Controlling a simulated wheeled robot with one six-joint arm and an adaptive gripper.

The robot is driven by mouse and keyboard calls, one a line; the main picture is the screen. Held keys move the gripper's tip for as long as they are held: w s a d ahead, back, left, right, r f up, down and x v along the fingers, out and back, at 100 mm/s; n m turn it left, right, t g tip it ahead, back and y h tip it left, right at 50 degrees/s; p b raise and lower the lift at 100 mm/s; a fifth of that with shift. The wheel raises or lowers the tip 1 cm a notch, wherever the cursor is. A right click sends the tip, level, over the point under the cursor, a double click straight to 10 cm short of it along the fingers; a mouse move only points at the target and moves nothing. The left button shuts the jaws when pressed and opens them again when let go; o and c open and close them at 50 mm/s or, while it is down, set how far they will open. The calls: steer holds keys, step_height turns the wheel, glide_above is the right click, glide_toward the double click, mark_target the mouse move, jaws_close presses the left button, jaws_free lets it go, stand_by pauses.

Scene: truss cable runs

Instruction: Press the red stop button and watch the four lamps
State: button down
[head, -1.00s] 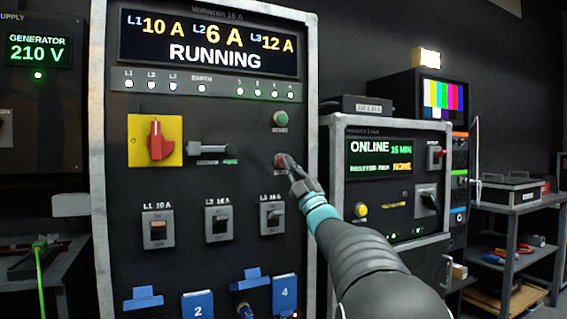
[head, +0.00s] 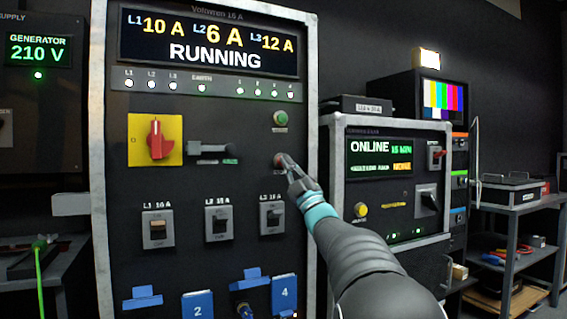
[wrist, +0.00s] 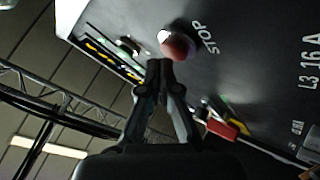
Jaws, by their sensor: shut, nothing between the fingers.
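The red stop button (wrist: 177,45) shows in the wrist view beside the word STOP on the dark panel. In the head view it is mostly hidden behind my fingertips. My gripper (head: 285,161) is shut and empty, its tips at the button; in the wrist view the fingertips (wrist: 160,68) lie just below the button's edge. I cannot tell whether they touch it. The four numbered lamps (head: 265,92) are lit in a row under the display (head: 210,42), which reads RUNNING with 10 A, 6 A and 12 A.
The green start button (head: 280,119) sits above the stop button. A red rotary switch (head: 155,140) on a yellow plate is to the left. Three breakers (head: 218,222) and blue sockets (head: 198,305) are below. A second cabinet (head: 385,125) reading ONLINE stands at the right.

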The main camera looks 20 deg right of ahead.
steer(key=shift+w, duration=0.35)
stand_by(0.5)
stand_by(0.3)
steer(key=shift+s+b, duration=0.8)
steer(key=shift+b, duration=0.15)
steer(key=s+b, duration=0.4)
steer(key=s, duration=0.1)
steer(key=shift+d, duration=0.1)
steer(key=shift+f+h, duration=0.1)
steer(key=shift+h, duration=0.2)
stand_by(0.4)
